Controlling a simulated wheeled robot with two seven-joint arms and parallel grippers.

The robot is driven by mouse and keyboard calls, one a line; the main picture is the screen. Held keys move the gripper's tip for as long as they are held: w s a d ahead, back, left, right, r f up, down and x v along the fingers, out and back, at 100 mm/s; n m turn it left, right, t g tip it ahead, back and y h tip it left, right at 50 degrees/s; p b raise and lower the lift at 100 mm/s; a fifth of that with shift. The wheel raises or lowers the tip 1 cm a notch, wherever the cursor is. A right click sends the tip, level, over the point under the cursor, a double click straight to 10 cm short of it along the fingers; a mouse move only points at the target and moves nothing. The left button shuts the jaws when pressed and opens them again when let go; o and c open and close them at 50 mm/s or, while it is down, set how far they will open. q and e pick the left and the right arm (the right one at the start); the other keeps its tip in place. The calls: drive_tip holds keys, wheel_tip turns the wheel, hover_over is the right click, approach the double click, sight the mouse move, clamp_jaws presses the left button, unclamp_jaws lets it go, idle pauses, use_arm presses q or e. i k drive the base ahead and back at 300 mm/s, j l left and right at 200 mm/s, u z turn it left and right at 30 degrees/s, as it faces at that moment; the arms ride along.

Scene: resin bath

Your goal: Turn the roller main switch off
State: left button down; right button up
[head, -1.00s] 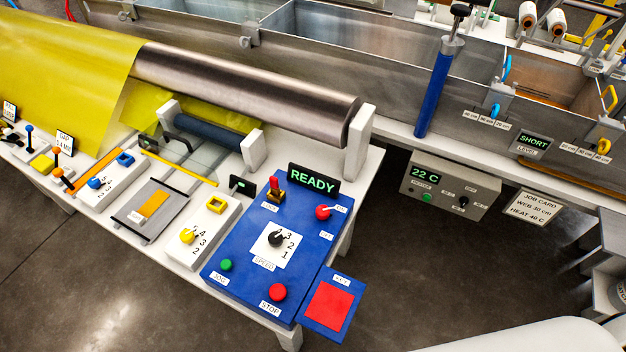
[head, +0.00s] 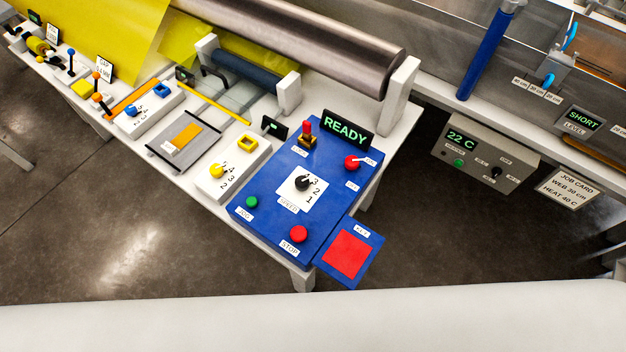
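The blue roller control panel (head: 270,212) sits on the right end of the white table. A red round knob (head: 352,162) is near its upper right corner, with small labels to its right and below it. A light pointer on it appears to aim at the right-hand label; the lettering is too small to read surely. I cannot tell for sure that this knob is the main switch. The display (head: 346,126) behind reads READY in green. Neither of my grippers is in view.
The panel also has a black speed dial (head: 302,183), a green button (head: 252,202) and a red STOP button (head: 298,234). A red pad (head: 350,254) juts out in front. A metal roller (head: 330,62) lies behind. Open floor (head: 430,235) is to the right.

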sight(351, 162)
drive_tip(key=z, duration=0.7)
drive_tip(key=k+j+z, duration=0.2)
drive_tip(key=z, duration=0.15)
drive_tip(key=k+j+z, duration=0.2)
drive_tip(key=z, duration=0.15)
drive_tip(key=k+z, duration=0.3)
